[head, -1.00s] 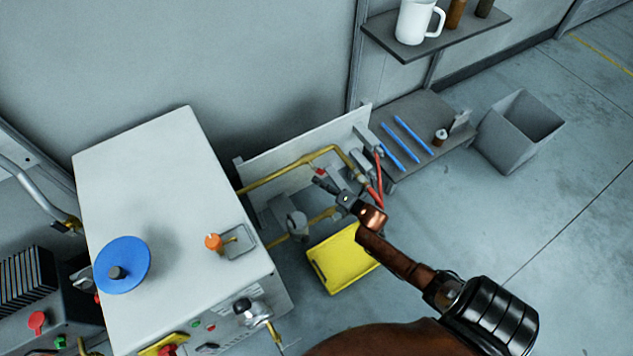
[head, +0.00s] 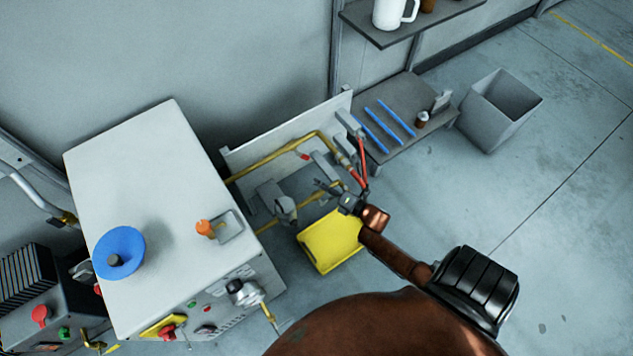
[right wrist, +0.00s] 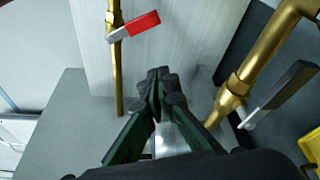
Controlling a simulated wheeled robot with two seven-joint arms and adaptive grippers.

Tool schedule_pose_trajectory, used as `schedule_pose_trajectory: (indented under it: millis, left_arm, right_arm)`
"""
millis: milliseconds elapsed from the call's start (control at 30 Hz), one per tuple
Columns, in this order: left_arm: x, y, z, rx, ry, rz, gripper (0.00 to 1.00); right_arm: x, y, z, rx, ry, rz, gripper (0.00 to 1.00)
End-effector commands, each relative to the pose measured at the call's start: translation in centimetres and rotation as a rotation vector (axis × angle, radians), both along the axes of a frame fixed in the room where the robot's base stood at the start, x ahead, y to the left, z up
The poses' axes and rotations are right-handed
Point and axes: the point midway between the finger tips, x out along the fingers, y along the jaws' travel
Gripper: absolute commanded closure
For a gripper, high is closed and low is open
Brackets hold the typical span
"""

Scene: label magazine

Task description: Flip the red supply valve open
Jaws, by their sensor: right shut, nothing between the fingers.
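The red supply valve's handle (head: 303,156) shows small on the brass pipe against the back panel in the head view. In the right wrist view the red handle (right wrist: 142,24) lies crosswise to the upright brass pipe, slightly tilted, at the top. My right gripper (head: 322,186) is below and to the right of the handle in the head view, apart from it. In the right wrist view its fingers (right wrist: 160,78) are shut together and hold nothing. My left gripper is not in view.
A second valve with a dark grey lever (right wrist: 285,88) is on the brass pipe at the right of the wrist view. A yellow tray (head: 331,242) lies below my gripper. A white cabinet (head: 150,180) stands left. A red hose (head: 362,160) hangs close to my right gripper.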

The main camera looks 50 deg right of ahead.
Motion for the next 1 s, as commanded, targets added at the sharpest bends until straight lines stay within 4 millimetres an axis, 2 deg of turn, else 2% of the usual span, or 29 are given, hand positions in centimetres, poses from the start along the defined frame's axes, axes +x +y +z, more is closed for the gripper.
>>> schedule_pose_trajectory:
  millis: [300, 367, 467, 567, 667, 700, 767, 867, 1000]
  left_arm:
    - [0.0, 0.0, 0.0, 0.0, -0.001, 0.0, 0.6]
    - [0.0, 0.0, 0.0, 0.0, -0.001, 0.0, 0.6]
    - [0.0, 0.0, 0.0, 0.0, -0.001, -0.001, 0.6]
    - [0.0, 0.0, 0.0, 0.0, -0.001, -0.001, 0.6]
    - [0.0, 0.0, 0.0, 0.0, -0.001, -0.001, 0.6]
    - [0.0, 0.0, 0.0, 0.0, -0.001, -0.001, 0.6]
    - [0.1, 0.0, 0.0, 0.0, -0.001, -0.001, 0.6]
    - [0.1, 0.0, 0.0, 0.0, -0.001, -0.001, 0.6]
    - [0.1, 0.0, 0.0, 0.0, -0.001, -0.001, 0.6]
  right_arm:
    - [-0.3, 0.1, -0.3, 0.02, 0.019, -0.011, 1.0]
    - [-0.8, 0.3, -0.9, 0.058, 0.053, -0.033, 1.0]
    - [-2.8, 0.7, -2.6, 0.176, 0.157, -0.106, 1.0]
    - [-6.2, 1.6, -4.8, 0.358, 0.308, -0.233, 1.0]
    - [-11.0, 3.0, -6.7, 0.563, 0.471, -0.399, 1.0]
    - [-13.1, 3.7, -7.3, 0.645, 0.534, -0.473, 1.0]
    - [-16.4, 4.8, -7.9, 0.76, 0.624, -0.59, 1.0]
    - [-22.5, 7.1, -8.2, 0.942, 0.765, -0.802, 1.0]
    - [-31.1, 10.5, -6.7, 1.144, 0.925, -1.114, 1.0]
